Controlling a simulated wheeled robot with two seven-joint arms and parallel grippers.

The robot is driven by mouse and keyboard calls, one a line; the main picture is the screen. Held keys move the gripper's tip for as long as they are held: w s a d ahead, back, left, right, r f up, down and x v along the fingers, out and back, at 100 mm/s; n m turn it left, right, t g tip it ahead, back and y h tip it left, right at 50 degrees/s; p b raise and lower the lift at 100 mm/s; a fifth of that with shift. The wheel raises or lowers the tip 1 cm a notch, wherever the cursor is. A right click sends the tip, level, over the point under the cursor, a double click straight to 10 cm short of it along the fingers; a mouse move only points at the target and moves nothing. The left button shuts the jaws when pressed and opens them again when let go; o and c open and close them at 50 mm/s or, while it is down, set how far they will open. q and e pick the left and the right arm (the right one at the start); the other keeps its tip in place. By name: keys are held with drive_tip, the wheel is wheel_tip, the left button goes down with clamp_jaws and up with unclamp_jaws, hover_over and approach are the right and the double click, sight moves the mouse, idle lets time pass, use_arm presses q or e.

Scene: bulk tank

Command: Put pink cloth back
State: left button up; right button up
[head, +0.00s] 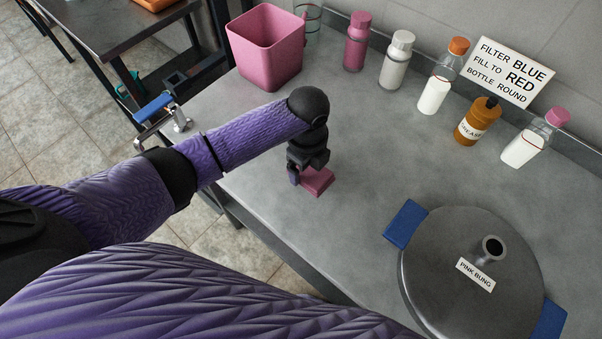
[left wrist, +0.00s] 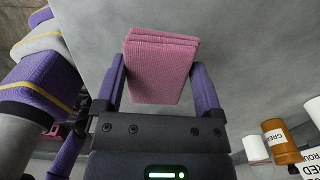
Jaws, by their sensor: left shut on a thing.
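The pink cloth (head: 319,183) is a folded pad at the left part of the grey counter. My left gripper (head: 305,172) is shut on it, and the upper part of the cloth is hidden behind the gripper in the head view. In the left wrist view the cloth (left wrist: 160,70) sits between the two purple fingers of the gripper (left wrist: 160,88), its folded layers showing at the far end. I cannot tell whether the cloth touches the counter. My right gripper is in neither view.
A pink square bin (head: 266,50) stands at the back left of the counter (head: 345,130). Several bottles (head: 394,62) and a sign (head: 507,72) line the back. A lidded tank (head: 450,255) with blue handles stands at right. A blue-handled tap (head: 154,108) is at the left edge. The middle counter is clear.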

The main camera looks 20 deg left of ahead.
sight(306, 177)
use_arm(q)
wheel_tip(306, 177, down, 5)
drive_tip(key=shift+r+b, duration=0.2)
drive_tip(key=shift+b, duration=0.7)
drive_tip(key=shift+r, duration=0.2)
drive_tip(key=o, duration=0.9)
drive_tip(key=shift+f, duration=0.15)
wheel_tip(306, 177, up, 12)
drive_tip(key=p, duration=0.5)
